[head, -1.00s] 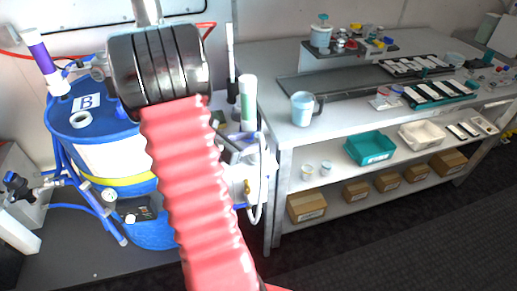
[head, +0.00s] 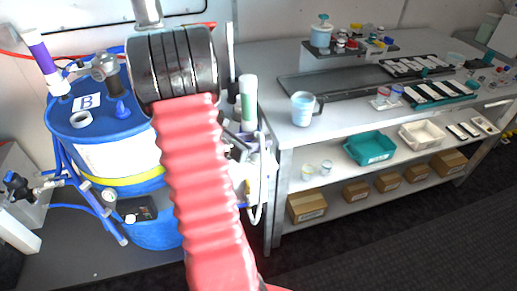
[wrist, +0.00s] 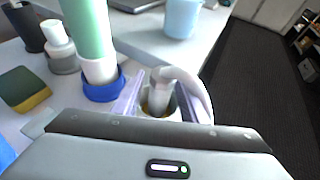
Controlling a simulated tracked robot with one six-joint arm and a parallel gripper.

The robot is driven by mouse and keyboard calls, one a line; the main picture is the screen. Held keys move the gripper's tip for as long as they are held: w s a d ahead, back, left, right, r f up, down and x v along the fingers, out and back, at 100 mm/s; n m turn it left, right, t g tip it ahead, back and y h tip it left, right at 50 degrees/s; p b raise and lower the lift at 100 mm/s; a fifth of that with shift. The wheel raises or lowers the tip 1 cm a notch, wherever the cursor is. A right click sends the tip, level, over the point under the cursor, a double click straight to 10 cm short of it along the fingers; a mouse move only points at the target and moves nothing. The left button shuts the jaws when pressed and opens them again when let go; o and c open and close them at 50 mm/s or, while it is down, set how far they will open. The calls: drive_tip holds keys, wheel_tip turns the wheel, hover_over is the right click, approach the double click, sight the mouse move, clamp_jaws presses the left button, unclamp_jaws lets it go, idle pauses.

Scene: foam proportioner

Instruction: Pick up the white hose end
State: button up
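The white hose end (wrist: 157,100) stands upright in the middle of the wrist view, with a white hose (wrist: 192,84) curving over and down on its right. In the head view the white hose (head: 257,203) hangs in a loop beside the blue drum, while its end is largely hidden by my arm. My gripper (wrist: 157,108) shows in the wrist view as two pale lavender fingers, apart, one on either side of the hose end. Whether they touch it I cannot tell. In the head view my gripper is mostly hidden behind my red arm.
A green-and-white tube (wrist: 92,45) stands in a blue ring (wrist: 104,86) just left of the gripper. The blue drum (head: 90,120) is left of my arm; a workbench (head: 345,115) with a jug (head: 302,108) is right.

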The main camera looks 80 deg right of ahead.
clamp_jaws()
idle(0.3)
drive_tip(key=shift+r, duration=0.15)
wheel_tip(320, 180, up, 10)
drive_tip(key=shift+f, duration=0.1)
idle(0.5)
idle(0.5)
